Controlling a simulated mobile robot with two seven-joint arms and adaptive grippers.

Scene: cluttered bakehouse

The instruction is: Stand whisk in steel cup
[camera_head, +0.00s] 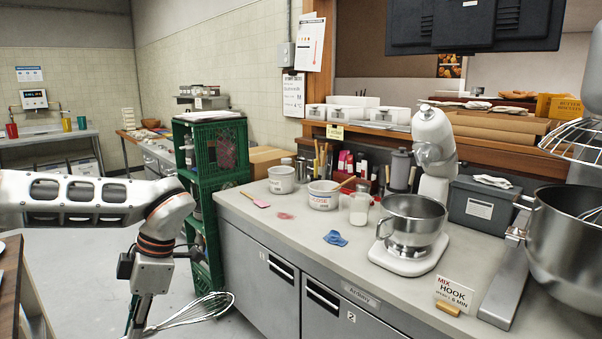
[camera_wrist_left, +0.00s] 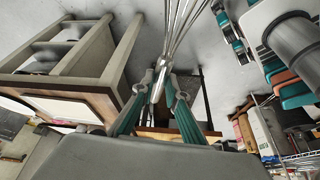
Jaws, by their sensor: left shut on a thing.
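The whisk (camera_head: 205,308) is a wire balloon whisk, low at the bottom left of the head view, in front of the grey cabinets and off the counter. My left gripper (camera_wrist_left: 162,88) is shut on the whisk's handle; in the wrist view the wires (camera_wrist_left: 186,22) run up and away from the fingertips. In the head view the fingers are mostly cut off by the lower edge. A small grey metallic cylinder (camera_head: 302,170) stands upright at the back of the counter beside a white tub; I cannot tell surely that it is the steel cup. My right gripper is not in view.
The counter (camera_head: 305,233) holds white tubs (camera_head: 322,194), a blue cloth (camera_head: 335,238), a pink spatula (camera_head: 256,200) and a mixer with a steel bowl (camera_head: 414,214). Stacked green crates (camera_head: 213,152) stand at its left end. A large mixer bowl (camera_head: 568,240) is at the right.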

